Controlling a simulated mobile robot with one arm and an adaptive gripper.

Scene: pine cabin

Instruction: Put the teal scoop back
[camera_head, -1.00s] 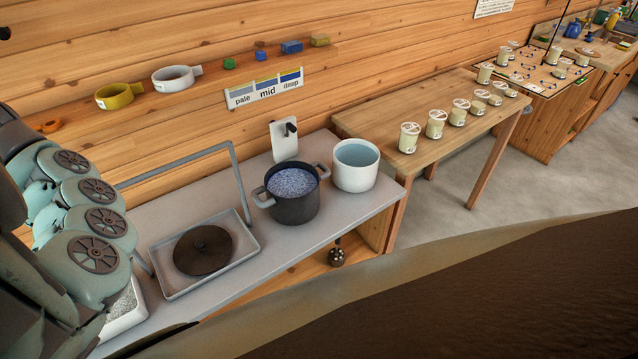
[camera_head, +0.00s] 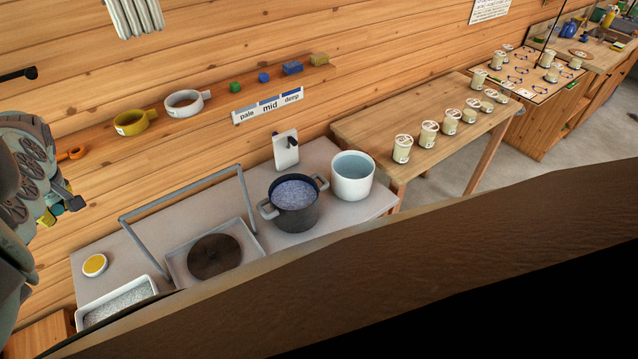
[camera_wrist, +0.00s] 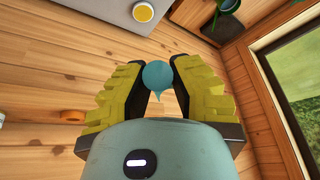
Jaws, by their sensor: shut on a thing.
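The teal scoop (camera_wrist: 157,76) shows in the wrist view as a small round teal piece with a short point, held between my gripper's (camera_wrist: 160,66) two yellow-padded fingers. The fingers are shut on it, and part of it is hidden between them. In the head view my gripper (camera_head: 56,207) is at the left edge, partly cut off, in front of the plank wall; the scoop is too small to make out clearly there. On the wall ledge are an orange ring-shaped piece (camera_head: 72,153), a yellow scoop-like ring (camera_head: 133,122) and a white one (camera_head: 185,103).
The grey bench holds a yellow-filled cup (camera_head: 95,265), a white tray of grains (camera_head: 118,303), a burner tray (camera_head: 252,236), a dark pot (camera_head: 294,218) and a white pot (camera_head: 353,185). Small blocks (camera_head: 292,68) sit along the ledge. The wooden table (camera_head: 405,128) bears several jars.

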